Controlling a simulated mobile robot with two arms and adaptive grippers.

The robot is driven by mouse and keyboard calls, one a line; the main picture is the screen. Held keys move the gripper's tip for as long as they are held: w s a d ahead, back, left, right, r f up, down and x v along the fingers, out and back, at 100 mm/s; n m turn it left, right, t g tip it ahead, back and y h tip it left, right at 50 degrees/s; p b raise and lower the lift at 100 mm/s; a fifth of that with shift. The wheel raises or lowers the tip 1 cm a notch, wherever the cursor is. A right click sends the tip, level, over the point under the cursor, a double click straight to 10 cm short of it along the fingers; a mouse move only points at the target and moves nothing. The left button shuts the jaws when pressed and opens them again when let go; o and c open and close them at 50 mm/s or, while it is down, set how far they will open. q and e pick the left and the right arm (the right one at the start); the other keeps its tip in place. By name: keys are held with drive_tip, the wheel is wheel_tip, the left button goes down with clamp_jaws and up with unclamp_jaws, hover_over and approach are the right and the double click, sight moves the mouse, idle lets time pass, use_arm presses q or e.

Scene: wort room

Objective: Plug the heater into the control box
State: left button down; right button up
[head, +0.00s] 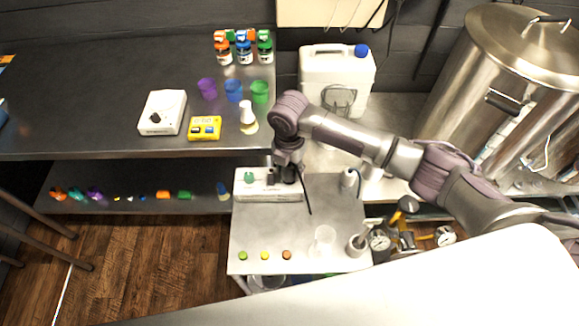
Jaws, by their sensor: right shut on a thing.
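A white box (252,190) with a green knob on its top sits at the back left of the small steel cart; it looks like the control box. My right arm comes in from the right, and its gripper (287,172) points down over the right part of this box. The right gripper is shut on a small dark thing, which looks like the heater's plug (290,178). A thin black cord or rod (305,195) slants down beside it. I cannot tell whether the plug touches the box. The heater itself cannot be made out. My left gripper is not in view.
A steel kettle (470,90) and white jug (335,75) stand behind. The left bench (100,90) holds cups and a yellow meter (205,128).

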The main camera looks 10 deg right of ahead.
sight(290, 165)
drive_tip(key=shift+f+b, duration=0.3)
drive_tip(key=shift+f, duration=0.25)
drive_tip(key=o, duration=0.9)
drive_tip(key=shift+r, duration=0.1)
wheel_tip(290, 165, up, 11)
drive_tip(key=p, duration=1.1)
drive_tip(key=shift+s, duration=0.1)
